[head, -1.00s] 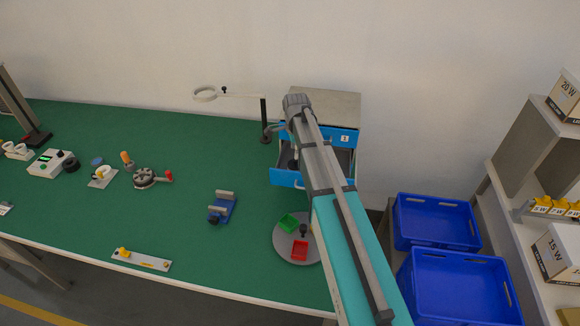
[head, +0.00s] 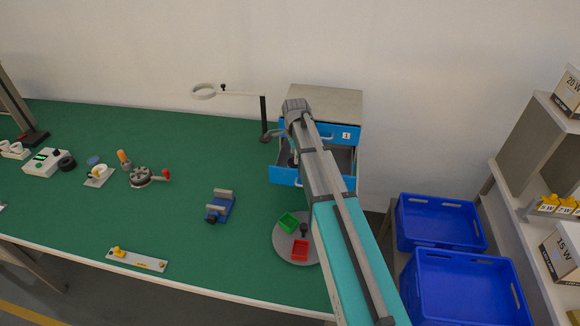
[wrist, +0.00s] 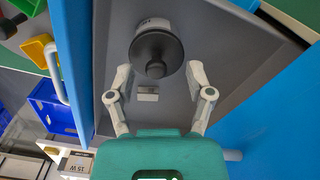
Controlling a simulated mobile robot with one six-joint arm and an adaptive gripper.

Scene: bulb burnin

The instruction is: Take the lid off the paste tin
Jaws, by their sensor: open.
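The paste tin (wrist: 146,23) stands in the open drawer, seen from above in the wrist view. Its dark round lid (wrist: 173,48) with a central knob is on it. My gripper (wrist: 158,72) is open, its two fingers spread to the left and right of the lid's near side, with nothing held. I cannot tell if either finger touches the lid. In the head view my arm reaches over the blue open drawer (head: 284,176) and hides much of its inside. The tin cannot be made out there.
A small light block (wrist: 148,94) lies on the drawer floor by the tin. A magnifier stand (head: 264,120) is left of the cabinet (head: 325,103). A round tray (head: 283,250) with green and red bins sits in front.

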